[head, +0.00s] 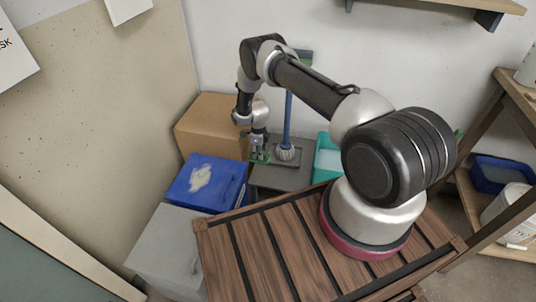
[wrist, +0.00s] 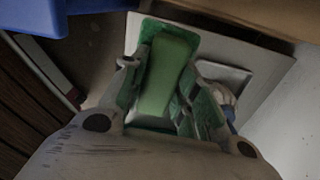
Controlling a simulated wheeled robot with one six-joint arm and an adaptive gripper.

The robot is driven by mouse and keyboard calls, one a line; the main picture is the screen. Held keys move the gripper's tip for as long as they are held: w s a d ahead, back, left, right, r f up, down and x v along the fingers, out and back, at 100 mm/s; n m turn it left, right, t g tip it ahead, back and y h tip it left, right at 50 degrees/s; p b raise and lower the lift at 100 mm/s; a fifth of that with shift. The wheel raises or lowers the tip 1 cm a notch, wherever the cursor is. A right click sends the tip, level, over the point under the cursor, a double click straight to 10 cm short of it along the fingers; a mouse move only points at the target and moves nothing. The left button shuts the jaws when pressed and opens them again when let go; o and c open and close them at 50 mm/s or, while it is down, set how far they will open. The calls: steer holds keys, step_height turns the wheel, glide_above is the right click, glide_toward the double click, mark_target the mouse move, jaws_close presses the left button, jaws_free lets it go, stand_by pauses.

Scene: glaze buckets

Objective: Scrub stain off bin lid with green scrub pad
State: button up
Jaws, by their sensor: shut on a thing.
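The blue bin lid (head: 232,190) is at the left centre of the head view, with a pale, irregular stain (head: 201,179) on its top. A blue edge, probably the lid (wrist: 40,18), shows at the top left of the wrist view. My gripper (head: 260,156) is to the right of the lid, apart from it, over a grey surface. It is shut on the green scrub pad (wrist: 168,75), which sits between the fingers in the wrist view. The pad's underside is hidden.
A brush with a blue handle (head: 287,120) stands just right of my gripper. A cardboard box (head: 212,125) is behind the lid and a grey bin (head: 165,250) in front. A teal container (head: 328,160) is to the right.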

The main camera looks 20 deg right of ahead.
steer(key=shift+w+a, duration=0.1)
steer(key=shift+a, duration=0.05)
steer(key=o, duration=0.5)
steer(key=shift+c, duration=0.2)
steer(key=c, duration=0.3)
steer(key=shift+c, duration=0.2)
